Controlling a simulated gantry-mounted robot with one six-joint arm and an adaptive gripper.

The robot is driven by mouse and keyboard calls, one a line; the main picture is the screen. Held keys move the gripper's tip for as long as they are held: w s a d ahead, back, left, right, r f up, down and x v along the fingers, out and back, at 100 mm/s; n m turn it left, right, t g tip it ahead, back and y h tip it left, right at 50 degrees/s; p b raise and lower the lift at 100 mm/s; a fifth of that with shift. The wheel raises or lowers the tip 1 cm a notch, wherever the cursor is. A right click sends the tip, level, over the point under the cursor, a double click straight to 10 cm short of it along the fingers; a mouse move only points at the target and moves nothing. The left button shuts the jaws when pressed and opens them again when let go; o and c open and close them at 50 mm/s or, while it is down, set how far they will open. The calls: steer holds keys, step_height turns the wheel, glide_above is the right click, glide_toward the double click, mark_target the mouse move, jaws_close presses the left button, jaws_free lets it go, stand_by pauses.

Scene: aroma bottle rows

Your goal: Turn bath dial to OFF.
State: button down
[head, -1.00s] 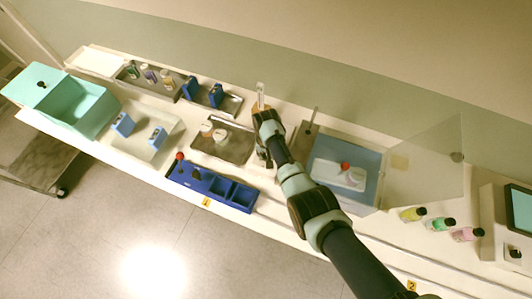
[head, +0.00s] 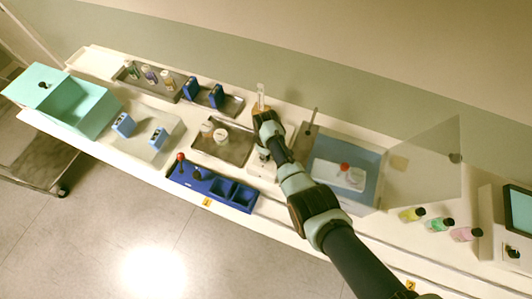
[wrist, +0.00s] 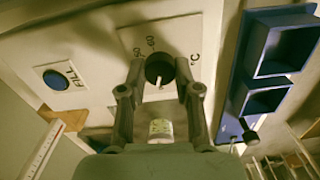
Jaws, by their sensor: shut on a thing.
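The bath dial (wrist: 158,68) is a round black knob with a white pointer mark on a white plate (wrist: 184,32). In the wrist view the pointer faces down the picture, toward my gripper's base. Printed numbers and a °C mark show around the knob; no OFF label is readable. My gripper (wrist: 159,72) has one fingertip on each side of the knob and is shut on it. In the head view my gripper (head: 263,150) is over the middle of the bench, and my arm hides the dial there.
A blue FILL button (wrist: 57,78) is left of the dial in the wrist view. A blue rack (head: 215,188) stands close by at the bench's front edge. A metal tray (head: 238,152) with small containers lies left of my gripper; a blue-grey tray (head: 369,190) lies right.

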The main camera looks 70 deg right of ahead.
steer(key=shift+r+n, duration=0.1)
steer(key=shift+n, duration=0.6)
steer(key=c, duration=0.8)
jaws_free()
step_height(320, 180, up, 12)
